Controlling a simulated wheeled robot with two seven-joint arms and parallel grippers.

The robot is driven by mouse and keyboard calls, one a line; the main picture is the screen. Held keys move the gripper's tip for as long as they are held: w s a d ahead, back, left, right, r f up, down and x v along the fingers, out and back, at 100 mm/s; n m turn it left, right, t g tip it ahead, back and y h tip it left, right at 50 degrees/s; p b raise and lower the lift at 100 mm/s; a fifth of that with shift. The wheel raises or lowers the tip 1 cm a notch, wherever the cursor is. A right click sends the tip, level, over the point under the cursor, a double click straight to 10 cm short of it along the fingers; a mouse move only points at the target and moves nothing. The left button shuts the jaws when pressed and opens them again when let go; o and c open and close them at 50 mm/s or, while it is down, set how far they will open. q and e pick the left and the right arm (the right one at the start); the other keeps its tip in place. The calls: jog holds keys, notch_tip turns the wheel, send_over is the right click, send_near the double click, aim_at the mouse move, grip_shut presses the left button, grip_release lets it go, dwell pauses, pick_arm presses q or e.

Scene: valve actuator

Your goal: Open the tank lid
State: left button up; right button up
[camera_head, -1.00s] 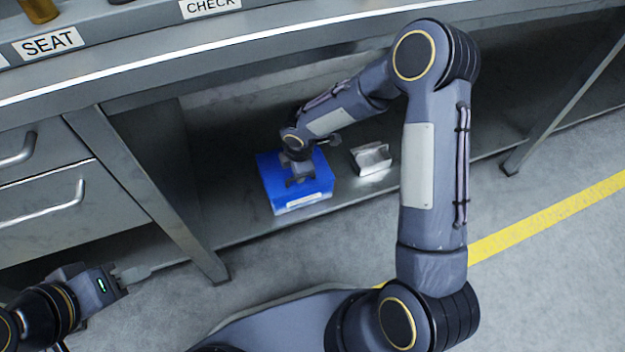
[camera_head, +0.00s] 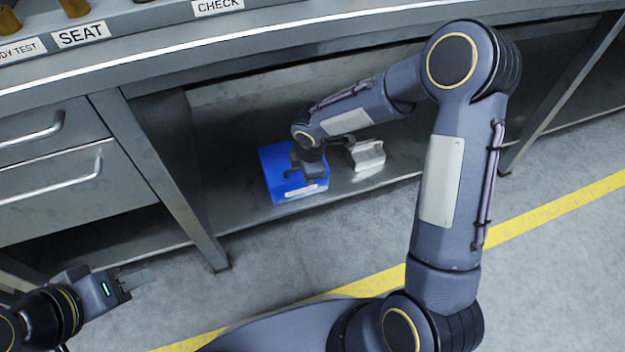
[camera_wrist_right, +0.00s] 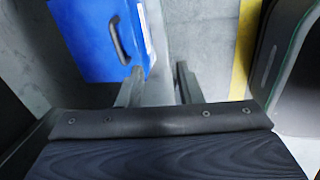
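A blue box-like tank (camera_head: 283,190) stands on the metal shelf under the workbench. In the right wrist view its blue top (camera_wrist_right: 85,38) carries a dark bar handle (camera_wrist_right: 118,42). My right gripper (camera_head: 308,172) is over the right part of the tank and hides some of its top. In the right wrist view its two fingers (camera_wrist_right: 158,86) are apart with nothing between them, and the handle lies ahead and left of them. My left gripper (camera_head: 135,280) is at the lower left, over the floor and away from the tank; its finger gap cannot be made out.
A small silvery metal part (camera_head: 367,154) sits on the shelf just right of the tank. The workbench edge (camera_head: 230,45) overhangs the shelf (camera_head: 245,228). A bench leg (camera_head: 185,205) and drawers (camera_head: 60,180) stand to the left. The floor in front (camera_head: 300,255) is clear.

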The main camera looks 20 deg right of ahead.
jog(key=shift+s, duration=0.3)
jog(key=shift+r, duration=0.1)
